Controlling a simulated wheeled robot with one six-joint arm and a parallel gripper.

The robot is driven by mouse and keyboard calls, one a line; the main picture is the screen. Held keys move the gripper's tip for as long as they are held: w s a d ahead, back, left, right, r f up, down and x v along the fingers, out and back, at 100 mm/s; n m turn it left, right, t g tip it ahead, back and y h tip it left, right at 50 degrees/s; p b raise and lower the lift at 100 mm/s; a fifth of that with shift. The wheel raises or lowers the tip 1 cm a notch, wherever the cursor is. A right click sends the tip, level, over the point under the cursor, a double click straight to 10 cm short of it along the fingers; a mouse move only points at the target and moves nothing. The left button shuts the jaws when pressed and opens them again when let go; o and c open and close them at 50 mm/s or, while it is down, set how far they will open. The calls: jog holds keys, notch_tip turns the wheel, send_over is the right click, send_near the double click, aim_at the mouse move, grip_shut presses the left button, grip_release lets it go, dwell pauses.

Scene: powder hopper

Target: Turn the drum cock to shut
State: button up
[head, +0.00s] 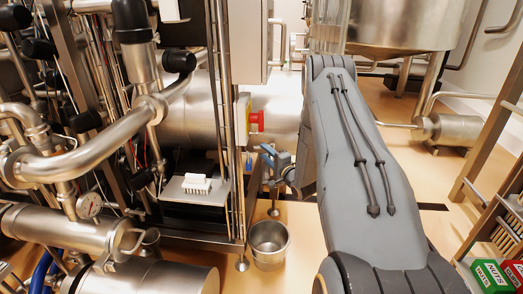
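The drum cock (268,152), with a blue handle, is at the centre, in front of the lower side of a horizontal steel drum (272,108). It is small here, and its exact handle angle is hard to read. My grey arm reaches up from the bottom right, and its far end bends down just right of the cock. My gripper (287,174) shows only as a small grey and dark shape close beside the cock, partly hidden by my arm. I cannot tell whether its fingers touch the handle or whether they are open or shut.
A steel bucket (269,245) stands on the floor below the cock. A yellow and red switch (250,121) is up and left of it. A steel frame with pipes and a gauge (89,205) crowds the left. A rack and a green box (490,276) are at right.

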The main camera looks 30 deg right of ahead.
aim_at(260, 148)
jog(key=shift+w+a, duration=0.15)
jog(key=shift+w, duration=1.6)
grip_shut()
